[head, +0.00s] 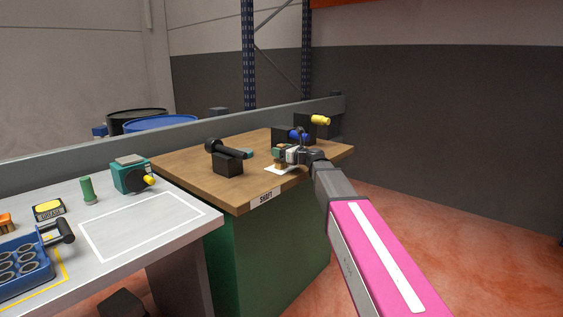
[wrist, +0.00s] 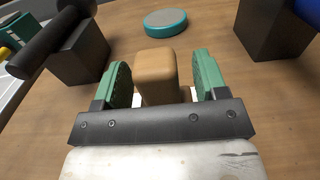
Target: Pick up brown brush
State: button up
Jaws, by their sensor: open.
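The brown brush shows in the wrist view as a tan, rounded block (wrist: 157,72) standing on the wooden bench top. My gripper (wrist: 160,82) is open, with one green finger pad on each side of the block and small gaps between pads and block. In the head view my gripper (head: 281,156) is low over the right part of the bench, by a white patch (head: 276,170). The brush is small there and partly hidden by the gripper. Its lower part is hidden in the wrist view.
A black block with a dark shaft (head: 228,163) stands left on the wooden bench (head: 190,172). A teal round disc (wrist: 165,22) lies beyond the brush. Dark blocks with blue and yellow parts (head: 320,120) stand behind. A grey table (head: 185,232) adjoins at left.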

aim_at(282, 144)
jog(key=c, duration=1)
jog(key=shift+r, duration=0.15)
jog(key=shift+r, duration=0.55)
notch_tip(282, 144, up, 3)
jog(key=shift+f, duration=0.2)
jog(key=s+r, duration=0.2)
jog(key=s, duration=0.2)
jog(key=s+r, duration=0.2)
jog(key=s, duration=0.1)
jog(key=s+d+r, duration=0.1)
jog(key=s+r, duration=0.2)
jog(key=s, duration=0.1)
jog(key=shift+s+d, duration=0.1)
jog(key=shift+s, duration=0.25)
